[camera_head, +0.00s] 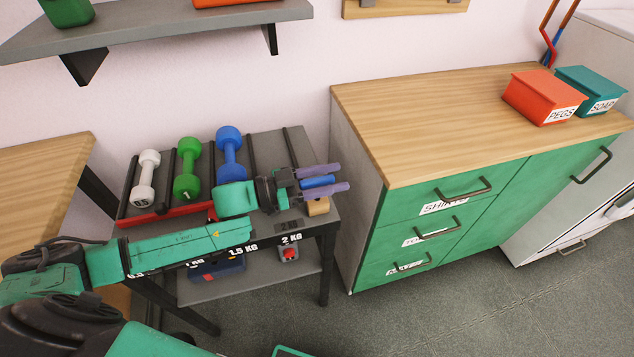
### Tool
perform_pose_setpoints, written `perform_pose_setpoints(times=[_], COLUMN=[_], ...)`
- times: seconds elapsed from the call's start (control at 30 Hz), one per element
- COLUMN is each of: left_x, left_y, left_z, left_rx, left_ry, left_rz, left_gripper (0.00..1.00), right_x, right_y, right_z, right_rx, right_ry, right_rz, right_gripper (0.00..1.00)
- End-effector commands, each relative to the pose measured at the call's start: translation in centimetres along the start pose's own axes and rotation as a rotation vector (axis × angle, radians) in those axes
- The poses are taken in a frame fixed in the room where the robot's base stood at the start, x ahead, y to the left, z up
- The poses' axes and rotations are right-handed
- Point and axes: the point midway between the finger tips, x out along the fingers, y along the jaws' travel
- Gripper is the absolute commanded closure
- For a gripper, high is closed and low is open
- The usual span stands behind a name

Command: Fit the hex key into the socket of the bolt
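No hex key and no bolt with a socket can be made out in this view. My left gripper (334,178) reaches in from the left over the right end of the dumbbell rack, its two purple fingers pointing right. A short blue piece (318,181) lies between the fingers and seems to fill the gap. I cannot tell whether it is gripped or only lies behind them. A small wooden block (317,207) shows just below the fingers. My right gripper is not in view.
White (146,176), green (187,168) and blue (229,152) dumbbells lie on the grey rack. A wooden-topped cabinet (430,110) with green drawers stands to the right, bearing red (541,94) and teal (592,88) boxes. A grey shelf (150,28) hangs above. Most of the cabinet top is clear.

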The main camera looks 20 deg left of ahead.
Motion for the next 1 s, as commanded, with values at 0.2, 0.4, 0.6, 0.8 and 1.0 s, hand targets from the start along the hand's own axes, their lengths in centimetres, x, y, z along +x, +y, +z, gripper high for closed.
perform_pose_setpoints(times=[0.2,0.4,0.6,0.8,1.0], left_x=[0.0,0.0,-0.1,-0.1,-0.1], left_y=[0.0,0.0,-0.1,0.0,0.0], left_z=[0.0,0.0,-1.1,-5.2,-12.2], left_rx=[0.000,0.000,0.001,0.005,0.010], left_ry=[0.000,0.000,0.001,0.002,0.002], left_rz=[0.000,0.000,-0.001,0.001,0.000], left_gripper=[1.00,1.00,1.00,1.00,1.00], right_x=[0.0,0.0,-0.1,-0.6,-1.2], right_y=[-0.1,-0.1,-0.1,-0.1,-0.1], right_z=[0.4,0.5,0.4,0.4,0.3], right_rx=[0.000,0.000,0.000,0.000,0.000], right_ry=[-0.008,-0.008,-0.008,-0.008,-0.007], right_rz=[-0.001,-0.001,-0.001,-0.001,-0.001], right_gripper=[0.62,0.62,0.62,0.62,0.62])
